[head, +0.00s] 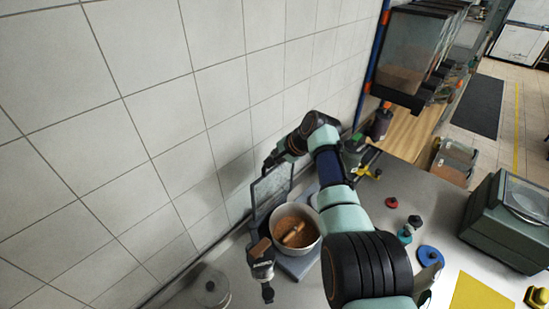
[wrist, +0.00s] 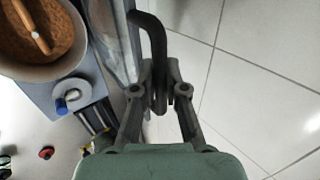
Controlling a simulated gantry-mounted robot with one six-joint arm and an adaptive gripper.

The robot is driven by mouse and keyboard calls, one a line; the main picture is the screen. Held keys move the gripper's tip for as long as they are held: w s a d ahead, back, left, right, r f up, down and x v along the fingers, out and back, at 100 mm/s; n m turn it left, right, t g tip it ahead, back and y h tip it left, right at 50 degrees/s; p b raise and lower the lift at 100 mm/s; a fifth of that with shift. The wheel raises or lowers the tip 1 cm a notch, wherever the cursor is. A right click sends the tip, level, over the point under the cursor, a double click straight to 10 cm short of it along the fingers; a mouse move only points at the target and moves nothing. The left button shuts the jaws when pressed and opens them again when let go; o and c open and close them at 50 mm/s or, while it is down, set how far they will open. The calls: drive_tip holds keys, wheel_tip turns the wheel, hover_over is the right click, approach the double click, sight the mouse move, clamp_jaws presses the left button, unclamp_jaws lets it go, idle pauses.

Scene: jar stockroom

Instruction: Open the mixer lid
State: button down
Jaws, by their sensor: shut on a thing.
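The mixer has a pale bowl (head: 296,231) with brown contents and a wooden-looking stick in it, on a grey-blue base (head: 298,266). The mixer lid (head: 270,189) is a see-through panel in a dark frame, standing roughly upright between the bowl and the tiled wall. In the wrist view the lid (wrist: 117,38) shows nearly edge-on, with the bowl (wrist: 45,72) uncovered to its left. My gripper (wrist: 160,90) is shut on the dark curved handle (wrist: 154,38) at the lid's edge. In the head view my gripper (head: 271,161) is small at the lid's top, its fingertips unclear.
The tiled wall (head: 150,120) stands close behind the lid and my gripper. A white knob with a blue part (wrist: 70,98) sits on the mixer base. Red, dark and blue lids (head: 430,256) lie on the counter to the right, near a green-grey machine (head: 508,222).

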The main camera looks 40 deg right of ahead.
drive_tip(key=shift+f, duration=0.1)
drive_tip(key=c, duration=1.2)
unclamp_jaws()
drive_tip(key=shift+s, duration=0.1)
drive_tip(key=v, duration=1.2)
